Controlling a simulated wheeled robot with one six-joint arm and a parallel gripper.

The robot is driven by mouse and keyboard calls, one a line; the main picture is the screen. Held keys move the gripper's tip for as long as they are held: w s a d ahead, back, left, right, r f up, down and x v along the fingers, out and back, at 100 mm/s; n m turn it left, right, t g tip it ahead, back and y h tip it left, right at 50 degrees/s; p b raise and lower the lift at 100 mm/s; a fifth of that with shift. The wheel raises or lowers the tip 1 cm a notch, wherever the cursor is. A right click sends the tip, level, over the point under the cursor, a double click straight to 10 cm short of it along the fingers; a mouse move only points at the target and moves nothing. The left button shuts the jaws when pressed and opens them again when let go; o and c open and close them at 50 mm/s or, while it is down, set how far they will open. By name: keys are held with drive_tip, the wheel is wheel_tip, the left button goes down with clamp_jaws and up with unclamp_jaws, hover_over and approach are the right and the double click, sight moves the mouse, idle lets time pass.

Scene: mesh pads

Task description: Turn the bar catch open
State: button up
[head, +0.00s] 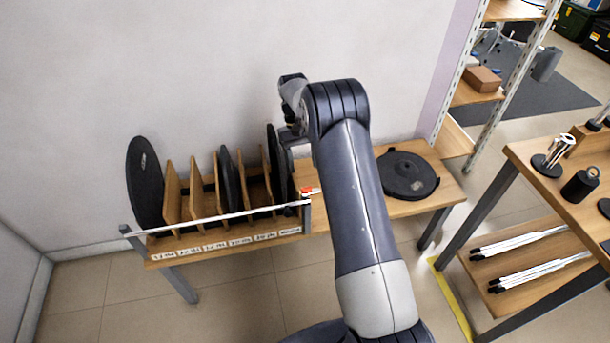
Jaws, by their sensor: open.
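The bar catch (306,192) is a small red piece on top of the post at the right end of the rack. A white bar (220,216) runs from it across the rack's front to the left post, and the two appear to meet. My gripper (289,138) is above and behind the catch, close to the rightmost black disc, and apart from the catch. It is open, small in the picture and partly hidden by my arm, so its fingers are hard to make out. I see nothing held in it.
The wooden rack (174,243) has upright dividers and black discs (146,180) standing in its slots. A black round pad (408,175) lies on the bench to the right. A second table (560,165) with small tools stands at far right. The wall is close behind the rack.

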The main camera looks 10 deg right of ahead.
sight(306, 188)
drive_tip(key=shift+v, duration=1.65)
drive_tip(key=shift+f, duration=0.1)
drive_tip(key=x, duration=1)
drive_tip(key=shift+s+f, duration=0.25)
drive_tip(key=shift+f, duration=0.1)
drive_tip(key=shift+r, duration=0.1)
